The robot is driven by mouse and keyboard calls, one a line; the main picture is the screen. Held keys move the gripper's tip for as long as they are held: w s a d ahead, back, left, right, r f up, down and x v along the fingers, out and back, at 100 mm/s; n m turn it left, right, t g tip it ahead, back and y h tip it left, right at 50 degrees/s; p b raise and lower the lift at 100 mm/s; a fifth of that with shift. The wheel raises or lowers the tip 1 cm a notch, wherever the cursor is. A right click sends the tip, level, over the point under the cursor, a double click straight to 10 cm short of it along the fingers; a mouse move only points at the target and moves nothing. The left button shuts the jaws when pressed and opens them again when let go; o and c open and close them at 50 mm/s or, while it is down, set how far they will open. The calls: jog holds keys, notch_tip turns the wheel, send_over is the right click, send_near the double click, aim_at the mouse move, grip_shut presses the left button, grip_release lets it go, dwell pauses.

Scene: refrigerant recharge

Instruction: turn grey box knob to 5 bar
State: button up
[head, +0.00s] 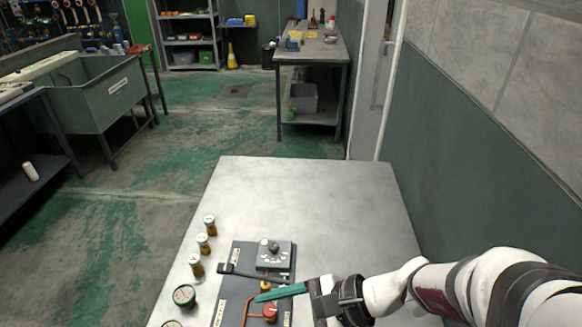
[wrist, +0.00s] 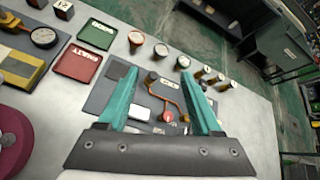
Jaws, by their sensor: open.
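The grey box (head: 264,262) sits on a dark panel at the front of the table. A round knob (head: 268,246) stands on its top, with pale marks on the box face; I cannot read the setting. My gripper (head: 258,297) reaches in from the right, its teal finger on the near side of the box and apart from the knob. In the wrist view my gripper (wrist: 158,72) is open, with nothing held between its two teal fingers. I cannot pick out the grey box there; the right finger may hide it.
A red knob (head: 270,311) and orange pipe lie close to the gripper. A black bar (head: 240,271) crosses the panel. Several vials (head: 203,243) and gauges (head: 184,295) line the left. The table's far half (head: 310,195) is clear.

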jog(key=w+d+f+m+t+y, duration=0.1)
jog(key=w+f+m+t, duration=0.3)
jog(key=w, duration=0.4)
jog(key=m+t+h, duration=0.3)
jog(key=m+t, duration=0.2)
jog(key=m, duration=0.4)
send_near(276, 248)
jog(key=x, duration=0.8)
jog(key=shift+w+a+f, duration=0.1)
jog(key=shift+w+a, duration=0.1)
grip_shut()
